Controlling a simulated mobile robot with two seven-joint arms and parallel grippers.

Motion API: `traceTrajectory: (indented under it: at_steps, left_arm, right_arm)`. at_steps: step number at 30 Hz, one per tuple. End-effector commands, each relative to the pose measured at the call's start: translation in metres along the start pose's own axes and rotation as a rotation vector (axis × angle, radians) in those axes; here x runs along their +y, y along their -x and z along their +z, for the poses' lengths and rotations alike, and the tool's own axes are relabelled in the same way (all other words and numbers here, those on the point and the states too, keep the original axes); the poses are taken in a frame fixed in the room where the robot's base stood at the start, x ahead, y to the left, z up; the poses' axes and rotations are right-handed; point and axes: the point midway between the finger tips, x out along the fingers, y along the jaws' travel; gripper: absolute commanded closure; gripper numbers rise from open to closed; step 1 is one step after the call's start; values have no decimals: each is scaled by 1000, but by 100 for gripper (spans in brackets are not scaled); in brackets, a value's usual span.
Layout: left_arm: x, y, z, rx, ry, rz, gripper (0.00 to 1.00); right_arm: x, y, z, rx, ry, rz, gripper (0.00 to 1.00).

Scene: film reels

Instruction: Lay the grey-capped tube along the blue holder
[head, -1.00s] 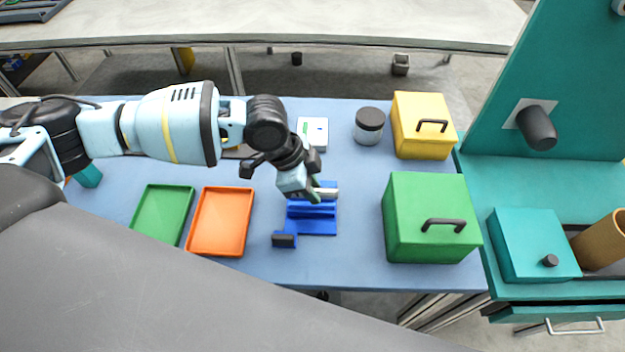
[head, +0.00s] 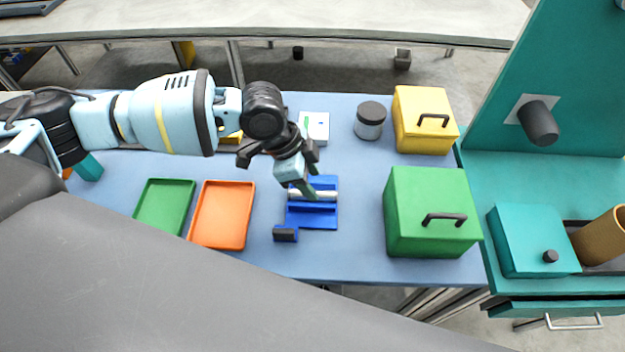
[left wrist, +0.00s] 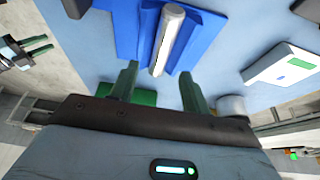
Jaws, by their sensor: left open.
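The blue holder (head: 322,223) stands on the blue table top, right of the orange tray. The pale tube (head: 326,196) lies along it, in its upper part. The tube (left wrist: 168,40) lies lengthwise between blue walls in the left wrist view; I cannot make out the cap clearly. My left gripper (head: 304,188) is over the tube's left part. In the left wrist view its fingers (left wrist: 158,74) are apart, either side of the tube's near end, not closed on it. My right gripper (left wrist: 40,46) shows at the left of that view, its fingers apart and empty.
A green tray (head: 163,207) and an orange tray (head: 221,216) lie left of the holder. A green box (head: 425,195), a yellow box (head: 410,130) and a dark-lidded jar (head: 370,122) stand to the right. A white box (head: 316,127) is behind. Table right of the holder is clear.

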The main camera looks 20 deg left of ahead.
Motion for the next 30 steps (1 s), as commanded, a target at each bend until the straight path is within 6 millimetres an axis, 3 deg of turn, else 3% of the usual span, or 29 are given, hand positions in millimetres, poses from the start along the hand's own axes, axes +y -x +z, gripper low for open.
traceTrajectory:
  at_steps: [6,12,30]
  left_arm:
    - [-1,38,0,2,-1,-4,53]
    - [0,58,0,0,0,-2,53]
    - [0,62,0,0,0,-1,53]
  right_arm:
    - [0,2,-7,11,1,1,68]
    - [1,2,-10,17,2,2,68]
    - [2,0,-13,23,3,3,68]
